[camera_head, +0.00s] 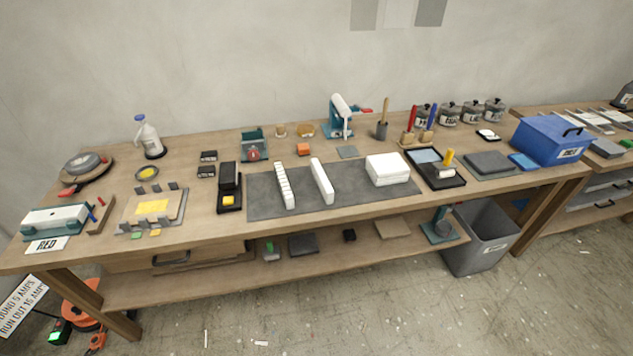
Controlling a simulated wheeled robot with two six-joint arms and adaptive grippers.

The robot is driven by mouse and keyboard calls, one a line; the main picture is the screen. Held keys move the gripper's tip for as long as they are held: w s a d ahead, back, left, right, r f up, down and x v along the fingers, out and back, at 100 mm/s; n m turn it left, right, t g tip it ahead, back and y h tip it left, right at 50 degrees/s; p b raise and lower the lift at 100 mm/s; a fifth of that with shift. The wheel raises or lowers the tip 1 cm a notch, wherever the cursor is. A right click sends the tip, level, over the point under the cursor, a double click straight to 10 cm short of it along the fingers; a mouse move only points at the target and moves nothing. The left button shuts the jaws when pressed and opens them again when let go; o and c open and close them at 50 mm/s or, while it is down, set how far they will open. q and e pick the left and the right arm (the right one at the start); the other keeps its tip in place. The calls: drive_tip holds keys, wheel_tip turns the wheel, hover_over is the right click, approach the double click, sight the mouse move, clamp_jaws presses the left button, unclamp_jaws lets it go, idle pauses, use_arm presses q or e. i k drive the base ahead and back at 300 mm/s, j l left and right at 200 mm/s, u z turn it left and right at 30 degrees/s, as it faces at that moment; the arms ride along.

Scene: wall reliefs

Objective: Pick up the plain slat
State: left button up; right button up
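The plain slat (321,181) is a smooth white bar lying on the dark grey mat (350,200) near the middle of the table. To its left on the same mat lies a second white slat (285,186), which has a row of notches or ridges along it. A white block (388,170) sits on the mat to the right. The plain slat lies apart from both and is fully visible. Neither of my grippers shows in this view.
A black holder (229,187) stands left of the mat, and a black tray (437,170) with a yellow-handled roller stands right. A blue box (549,139) is at the far right. Bottles, jars and tools line the back. The mat's front strip is clear.

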sight(327, 191)
drive_tip(key=u, duration=1.35)
drive_tip(key=i+j+z, duration=0.15)
drive_tip(key=i+z, duration=0.25)
drive_tip(key=i+j+z, duration=0.2)
drive_tip(key=z, duration=0.2)
